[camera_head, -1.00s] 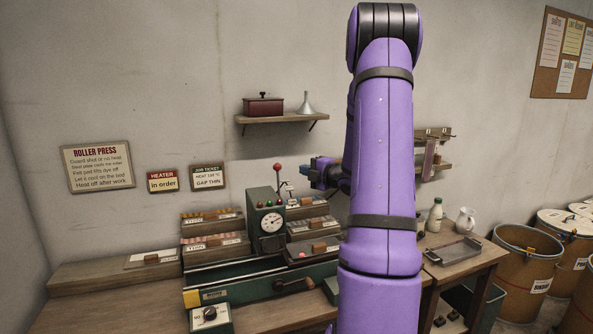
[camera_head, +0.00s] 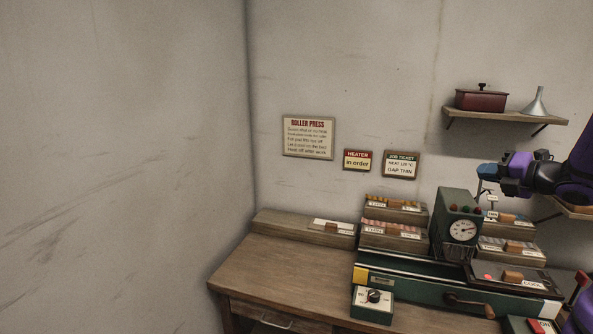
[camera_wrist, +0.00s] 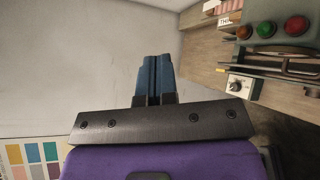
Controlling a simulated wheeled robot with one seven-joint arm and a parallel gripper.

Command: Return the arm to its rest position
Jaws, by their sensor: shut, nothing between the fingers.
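My purple arm enters the head view from the right edge. My gripper (camera_head: 487,171) is in front of the wall, above the right part of the roller press. In the wrist view my gripper (camera_wrist: 157,58) shows its blue fingers pressed together, with nothing between them. The fingers are apart from the bench and the press. The roller press (camera_head: 458,225) is a green machine with a round dial, on the wooden bench. Much of my arm lies outside the head view.
A wall shelf (camera_head: 500,117) holds a red box (camera_head: 481,99) and a funnel (camera_head: 536,101). A heater control box (camera_head: 372,304) stands at the bench front. Signs hang on the wall, including the roller press sign (camera_head: 308,137). The bench's left top (camera_head: 290,268) is clear.

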